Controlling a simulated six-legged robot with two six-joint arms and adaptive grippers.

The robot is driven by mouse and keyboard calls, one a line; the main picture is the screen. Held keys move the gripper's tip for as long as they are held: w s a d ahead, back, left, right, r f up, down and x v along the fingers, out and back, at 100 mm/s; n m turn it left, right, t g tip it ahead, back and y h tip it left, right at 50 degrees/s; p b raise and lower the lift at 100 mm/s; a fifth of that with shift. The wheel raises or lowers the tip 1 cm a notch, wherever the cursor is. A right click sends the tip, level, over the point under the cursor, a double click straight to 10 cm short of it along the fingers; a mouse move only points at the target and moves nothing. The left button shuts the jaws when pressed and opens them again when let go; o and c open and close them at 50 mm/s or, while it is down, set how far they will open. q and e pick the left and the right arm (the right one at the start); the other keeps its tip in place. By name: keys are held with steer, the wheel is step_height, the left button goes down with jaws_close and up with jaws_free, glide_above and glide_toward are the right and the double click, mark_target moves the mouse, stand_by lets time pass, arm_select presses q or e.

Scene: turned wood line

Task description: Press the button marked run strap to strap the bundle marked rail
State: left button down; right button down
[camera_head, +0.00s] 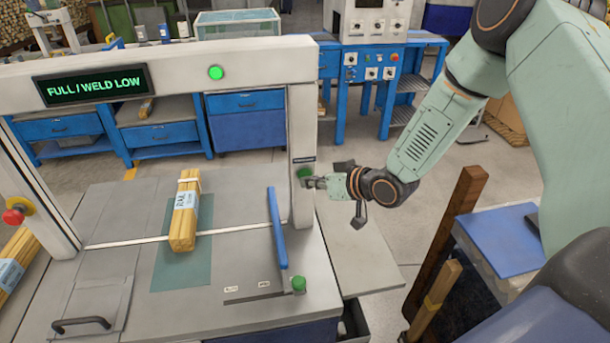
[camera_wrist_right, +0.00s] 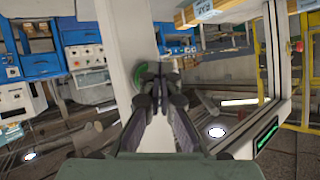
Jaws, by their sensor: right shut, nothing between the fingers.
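The wood bundle (camera_head: 183,228) lies on the machine table under the arch, its pale label reading RAIL. A light band is around its far end. It also shows at the top of the wrist view (camera_wrist_right: 208,12). A green button (camera_head: 304,172) sits on the arch's right post below a small dark plate too small to read. My right gripper (camera_head: 312,182) is shut and empty, its fingertips at the button; I cannot tell if they touch it. In the wrist view a green curved edge shows beside the fingertips (camera_wrist_right: 155,72). My left gripper is not in view.
The arch display (camera_head: 92,85) reads FULL / WELD LOW beside a lit green lamp (camera_head: 216,73). A blue fence (camera_head: 277,228) and green knob (camera_head: 299,284) stand on the table. A red emergency stop (camera_head: 14,216) is on the left post. Another bundle (camera_head: 14,262) lies left.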

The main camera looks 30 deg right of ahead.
steer(key=shift+w+d, duration=0.15)
steer(key=shift+w, duration=0.25)
stand_by(0.8)
steer(key=shift+s+r, duration=0.1)
steer(key=shift+s, duration=0.05)
steer(key=shift+s+a, duration=0.25)
steer(key=shift+s, duration=0.4)
steer(key=s+p, duration=0.1)
steer(key=s, duration=0.1)
steer(key=s+a+p, duration=0.1)
steer(key=s, duration=0.1)
steer(key=shift+s+a+p, duration=0.1)
steer(key=shift+s+p, duration=0.2)
steer(key=shift+s, duration=0.1)
stand_by(0.5)
